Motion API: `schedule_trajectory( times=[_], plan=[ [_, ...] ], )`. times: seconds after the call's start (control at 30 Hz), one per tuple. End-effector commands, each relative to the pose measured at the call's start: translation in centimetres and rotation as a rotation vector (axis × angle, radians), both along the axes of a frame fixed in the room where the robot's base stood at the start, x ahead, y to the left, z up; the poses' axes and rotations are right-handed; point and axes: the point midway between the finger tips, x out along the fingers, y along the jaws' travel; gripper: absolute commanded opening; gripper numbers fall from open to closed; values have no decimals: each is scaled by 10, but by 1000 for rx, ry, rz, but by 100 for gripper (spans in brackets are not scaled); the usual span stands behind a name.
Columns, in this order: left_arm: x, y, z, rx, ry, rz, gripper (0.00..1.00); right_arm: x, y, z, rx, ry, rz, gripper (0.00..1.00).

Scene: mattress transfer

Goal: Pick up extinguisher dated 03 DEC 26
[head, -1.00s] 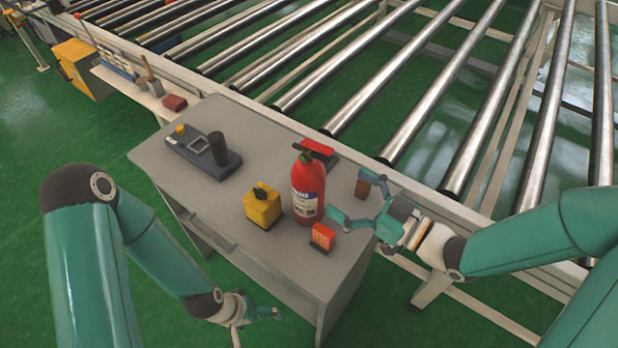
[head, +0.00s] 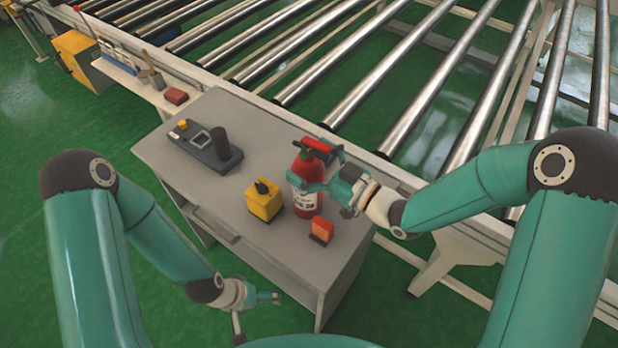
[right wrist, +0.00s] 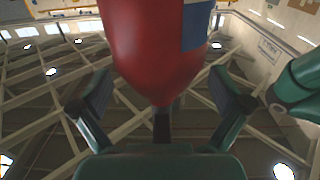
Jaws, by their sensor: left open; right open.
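A red fire extinguisher (head: 307,204) with a white label stands upright on the grey table near its right edge. My right gripper (head: 318,170) is open at the extinguisher's upper part, with its fingers to either side. In the right wrist view the red extinguisher body (right wrist: 155,45) fills the upper middle, between the two spread fingers of my right gripper (right wrist: 162,100). A blue and white label edge shows there. No date can be read. My left gripper (head: 258,312) is open and empty, low in front of the table.
A yellow box with a black knob (head: 264,198) stands just left of the extinguisher, and a small orange-red box (head: 321,230) stands close in front. A dark control device (head: 205,145) lies at the table's back left. A roller conveyor (head: 400,100) runs behind.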

Motion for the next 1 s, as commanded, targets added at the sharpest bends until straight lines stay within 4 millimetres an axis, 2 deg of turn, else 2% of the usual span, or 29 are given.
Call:
schedule_trajectory(
  times=[0.07,0.63,1.0],
  plan=[
    [0,0,0,0,0,0,97,0,0,0,0,0,0,100],
    [0,0,0,0,0,0,97,0,-1,0,1,1,-1,5],
    [0,0,0,0,0,0,97,0,-2,5,4,-7,-2,4]
  ],
)
